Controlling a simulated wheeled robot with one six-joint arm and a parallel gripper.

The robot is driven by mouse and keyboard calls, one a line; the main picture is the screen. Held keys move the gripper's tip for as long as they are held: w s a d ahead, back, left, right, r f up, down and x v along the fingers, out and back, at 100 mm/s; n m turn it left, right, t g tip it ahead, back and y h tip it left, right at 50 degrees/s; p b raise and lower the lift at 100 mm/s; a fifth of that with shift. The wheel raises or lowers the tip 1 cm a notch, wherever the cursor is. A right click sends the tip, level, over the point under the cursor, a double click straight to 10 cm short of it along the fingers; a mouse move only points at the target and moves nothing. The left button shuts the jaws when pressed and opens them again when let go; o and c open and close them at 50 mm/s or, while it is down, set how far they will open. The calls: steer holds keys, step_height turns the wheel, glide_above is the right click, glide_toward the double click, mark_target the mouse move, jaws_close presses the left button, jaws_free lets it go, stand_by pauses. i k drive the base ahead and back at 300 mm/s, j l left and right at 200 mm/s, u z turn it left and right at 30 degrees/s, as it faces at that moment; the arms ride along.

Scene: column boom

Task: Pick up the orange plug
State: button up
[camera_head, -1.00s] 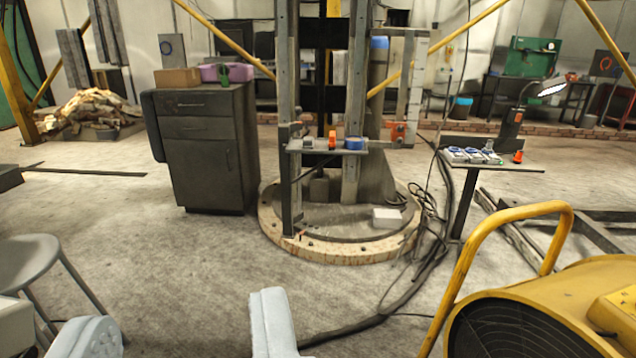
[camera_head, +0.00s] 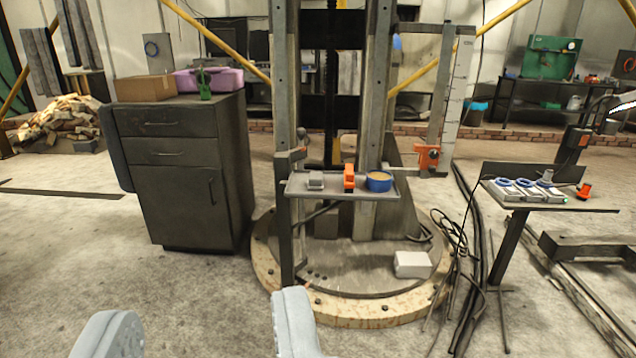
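A small orange block-like piece (camera_head: 349,177) stands on the narrow grey shelf (camera_head: 330,191) fixed to the column, between a small grey block (camera_head: 315,180) and a blue roll (camera_head: 379,181). Another small orange piece (camera_head: 584,191) stands at the right end of the side table (camera_head: 555,206). I cannot tell for sure which of the two is the plug. My gripper (camera_head: 205,305) shows its two pale fingers at the bottom of the picture, wide apart with nothing between them. It is well short of both orange pieces and touches neither.
A dark cabinet (camera_head: 186,195) stands left of the column's round base (camera_head: 345,312). A white box (camera_head: 412,264) lies on that base. Cables (camera_head: 478,250) run along the floor to the right, near a metal frame (camera_head: 590,250). The floor at front left is clear.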

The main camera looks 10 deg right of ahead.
mark_target(582, 193)
steer(key=i+z, duration=0.25)
steer(key=i, duration=0.25)
steer(key=i+j+z, duration=0.2)
steer(key=i, duration=0.3)
steer(key=i+j+z, duration=0.25)
steer(key=i, duration=0.25)
steer(key=i+l+z, duration=0.2)
steer(key=i+z, duration=0.15)
steer(key=z, duration=0.15)
steer(key=i+z, duration=0.75)
steer(key=z, duration=0.2)
steer(key=i+l+z, duration=0.1)
steer(key=i, duration=0.4)
steer(key=i+l+z, duration=0.1)
steer(key=i, duration=0.45)
